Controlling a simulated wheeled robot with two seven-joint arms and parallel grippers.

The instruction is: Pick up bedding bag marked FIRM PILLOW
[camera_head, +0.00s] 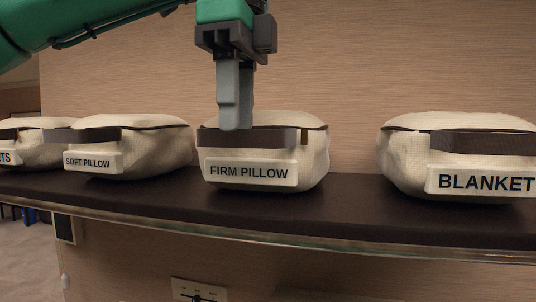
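The bag marked FIRM PILLOW (310,150) is cream and puffy, with a dark strap or handle (270,138) across its front and a white label. It stands on a dark shelf (345,205) near the middle of the view. My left gripper (236,126) points straight down over the front left part of this bag, its fingertips at the top edge of the strap. The fingers overlap in this view, so I cannot tell how far apart they are or whether they touch the strap. The bag rests on the shelf. My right gripper is not in view.
A SOFT PILLOW bag (135,140) stands to the left, with another bag (35,150) partly cut off beyond it. A BLANKET bag (405,160) stands to the right. A wood-grain wall (360,50) rises behind. The shelf has a curved front edge.

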